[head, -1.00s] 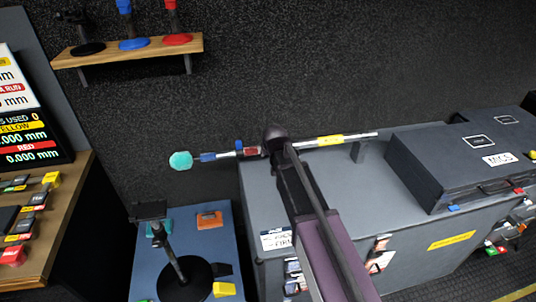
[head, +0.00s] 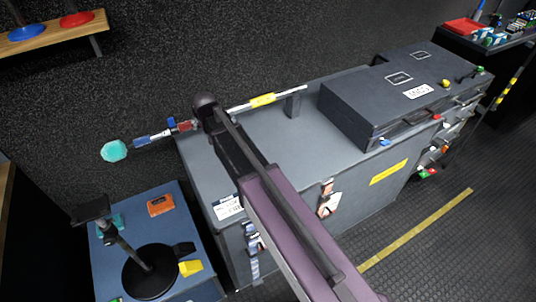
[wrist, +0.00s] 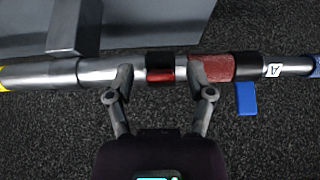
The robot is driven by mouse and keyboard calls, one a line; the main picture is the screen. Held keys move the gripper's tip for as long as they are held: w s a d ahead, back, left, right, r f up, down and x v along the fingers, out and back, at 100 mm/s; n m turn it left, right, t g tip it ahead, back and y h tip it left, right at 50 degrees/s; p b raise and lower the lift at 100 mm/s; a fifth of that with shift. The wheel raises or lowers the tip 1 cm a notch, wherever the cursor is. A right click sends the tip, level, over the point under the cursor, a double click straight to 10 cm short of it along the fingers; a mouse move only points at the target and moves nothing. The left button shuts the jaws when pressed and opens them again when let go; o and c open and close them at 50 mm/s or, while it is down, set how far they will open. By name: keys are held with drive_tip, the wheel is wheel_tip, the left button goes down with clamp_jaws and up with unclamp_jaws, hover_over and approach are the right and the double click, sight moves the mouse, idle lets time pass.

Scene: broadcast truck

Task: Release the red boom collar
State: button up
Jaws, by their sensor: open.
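The boom pole (head: 238,107) runs over the grey cabinet, with a teal foam end (head: 114,151) at its left. In the wrist view, a black collar with a red tab (wrist: 160,75), which I take for the red boom collar, sits on the silver pole. My gripper (wrist: 160,85) is open, its fingers on either side of that collar. The fingertips overlap the pole; I cannot tell whether they touch it. A dark red sleeve (wrist: 212,68) and a black collar with a blue lever (wrist: 246,97) are to the right.
The pole rests near a grey upright block (head: 293,105) on the cabinet (head: 270,143). A large dark case (head: 375,100) stands to the right. A blue-topped table (head: 112,245) at lower left carries a black stand (head: 140,262). Floor at right is clear.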

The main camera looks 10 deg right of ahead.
drive_tip(key=shift+w+a+r+g+h+p, duration=0.1)
drive_tip(key=shift+w+r+g+h+p, duration=0.25)
drive_tip(key=shift+r+g+p, duration=0.45)
drive_tip(key=shift+p+v, duration=0.85)
drive_tip(key=shift+p, duration=0.35)
drive_tip(key=p+v, duration=1.1)
drive_tip(key=v, duration=0.1)
drive_tip(key=s+d+f+m+g+b, duration=0.1)
drive_tip(key=s+d+f+g+b, duration=0.1)
drive_tip(key=s+d+f+b, duration=0.4)
drive_tip(key=s+d+f+m+g+h+b, duration=0.1)
drive_tip(key=s+d+f+b, duration=0.5)
drive_tip(key=s+d, duration=0.6)
drive_tip(key=shift+s+d+f+m+g, duration=0.2)
drive_tip(key=shift+d+f+m+g, duration=0.45)
drive_tip(key=shift+d, duration=0.5)
drive_tip(key=shift+s+f, duration=0.1)
drive_tip(key=shift+s+d, duration=0.65)
drive_tip(key=shift+s, duration=0.25)
